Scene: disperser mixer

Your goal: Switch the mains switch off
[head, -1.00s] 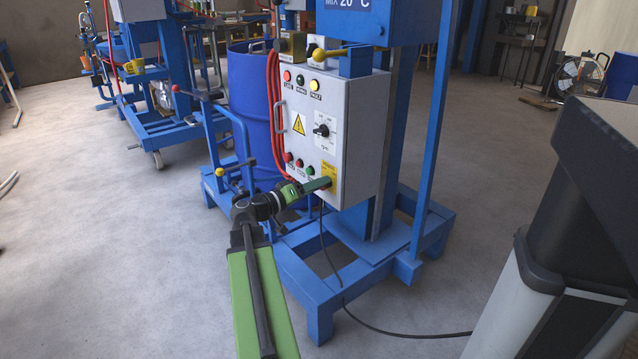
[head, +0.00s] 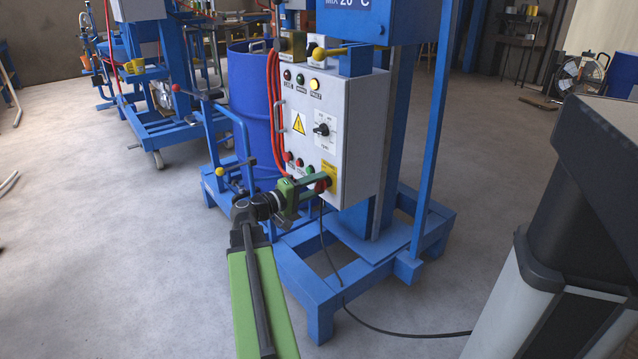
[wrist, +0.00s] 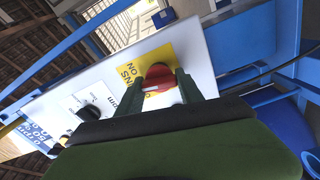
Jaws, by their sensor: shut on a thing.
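The mains switch is a red rotary knob (head: 321,187) on a yellow plate (head: 331,172) at the lower right of the grey control box's front. In the wrist view, the red knob (wrist: 158,78) sits between the two dark green fingers of my gripper (wrist: 160,92). A pale mark shows on the knob, and the yellow plate (wrist: 134,70) carries the word ON and partly hidden lettering. My gripper (head: 312,188) is shut on the knob in the head view, with one finger above it and one below. The fingers hide parts of the knob's sides.
The control box (head: 350,140) also carries a black dial (head: 321,130), several push buttons and a row of lamps. Red cables (head: 274,110) hang at its left. A blue drum (head: 248,105) stands behind. A dark-topped unit (head: 590,200) fills the right. The left floor is clear.

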